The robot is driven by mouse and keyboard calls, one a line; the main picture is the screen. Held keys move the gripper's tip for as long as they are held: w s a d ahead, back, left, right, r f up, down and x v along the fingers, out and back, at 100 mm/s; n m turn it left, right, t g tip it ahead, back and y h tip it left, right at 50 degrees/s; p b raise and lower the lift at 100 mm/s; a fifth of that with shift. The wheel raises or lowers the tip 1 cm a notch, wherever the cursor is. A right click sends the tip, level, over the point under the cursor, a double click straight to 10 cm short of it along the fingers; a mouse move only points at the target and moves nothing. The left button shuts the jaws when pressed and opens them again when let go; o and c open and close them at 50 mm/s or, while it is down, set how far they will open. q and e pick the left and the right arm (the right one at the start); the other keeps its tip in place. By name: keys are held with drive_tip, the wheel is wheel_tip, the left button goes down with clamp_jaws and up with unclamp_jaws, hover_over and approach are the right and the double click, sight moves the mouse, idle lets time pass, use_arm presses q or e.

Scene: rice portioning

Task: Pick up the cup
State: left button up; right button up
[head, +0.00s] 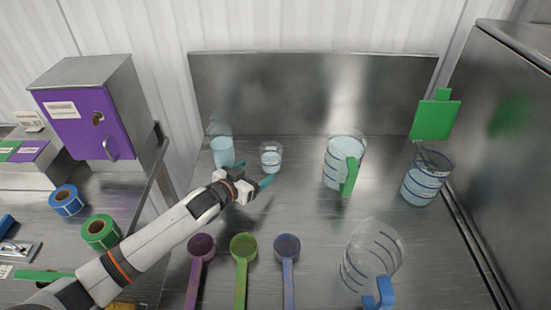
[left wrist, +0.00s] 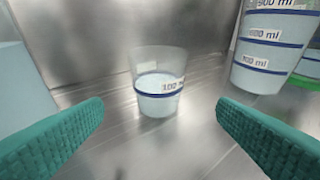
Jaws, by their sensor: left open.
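The small clear cup (head: 271,158) stands upright on the steel table near the back. It has a blue line and a 100 ml mark, and pale contents up to about that line. In the left wrist view the cup (left wrist: 159,85) stands centred beyond the fingertips, between them and not touched. My left gripper (head: 253,175) is open and empty, just in front of the cup; its teal fingers also frame the left wrist view (left wrist: 160,118). My right gripper is not in view.
A green-handled jug (head: 343,160), another jug (head: 424,180) and an empty-looking blue-handled jug (head: 372,258) stand to the right. Purple, green and blue scoops (head: 287,247) lie in front. A steel back wall (head: 310,90) rises behind.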

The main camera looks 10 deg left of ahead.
sight(265, 165)
use_arm(q)
drive_tip(key=b+x, duration=0.2)
drive_tip(key=x, duration=0.2)
drive_tip(key=shift+f, duration=0.2)
drive_tip(key=shift+w+d+f+b, duration=0.2)
drive_tip(key=shift+w+b, duration=0.2)
drive_tip(key=shift+b, duration=0.15)
drive_tip(key=b+x, duration=0.4)
drive_tip(key=shift+w, duration=0.35)
drive_tip(key=shift+r, duration=0.2)
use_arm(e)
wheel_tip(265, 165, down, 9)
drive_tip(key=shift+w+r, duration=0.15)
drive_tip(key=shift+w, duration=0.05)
use_arm(q)
drive_tip(key=c, duration=0.9)
drive_tip(key=shift+c, duration=1)
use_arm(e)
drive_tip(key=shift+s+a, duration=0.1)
use_arm(q)
drive_tip(key=shift+r, duration=0.1)
